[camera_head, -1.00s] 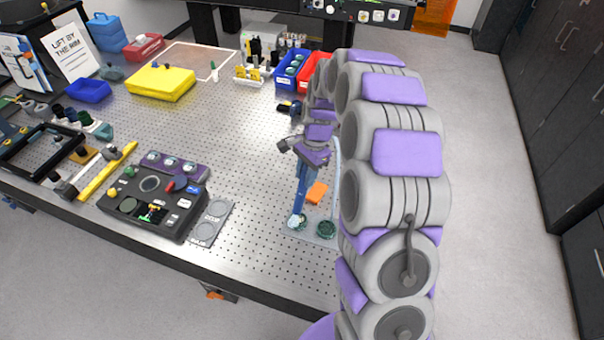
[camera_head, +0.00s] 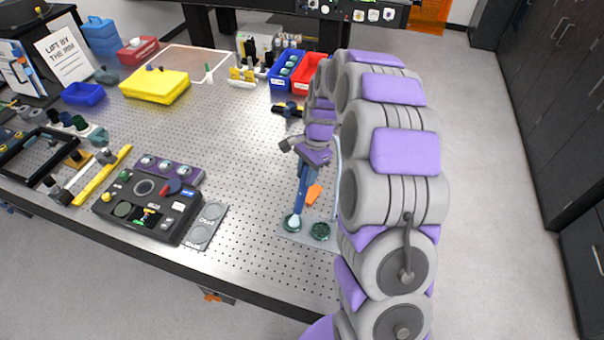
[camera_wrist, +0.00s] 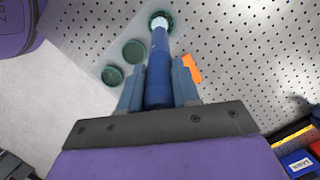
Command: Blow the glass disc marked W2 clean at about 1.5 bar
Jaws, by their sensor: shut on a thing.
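My gripper (camera_wrist: 158,80) is shut on a slim blue tool with a pale tip (camera_wrist: 159,50); the tool also shows in the head view (camera_head: 302,185), hanging down steeply. Its pale tip is over a round green-rimmed piece (camera_wrist: 170,14), hiding most of its middle; I cannot tell whether they touch. This piece is at the left of a pale plate in the head view (camera_head: 293,229). Two more dark green round pieces, one nearer (camera_wrist: 134,52) and one at the side (camera_wrist: 112,76), show in the wrist view. No W2 mark is readable on any of them.
An orange piece (camera_head: 314,193) lies beside the tool. A black control box (camera_head: 150,215) with knobs and a grey plate with two round pads (camera_head: 204,227) stand to the left. Blue (camera_head: 287,68) and red (camera_head: 309,72) bins are behind.

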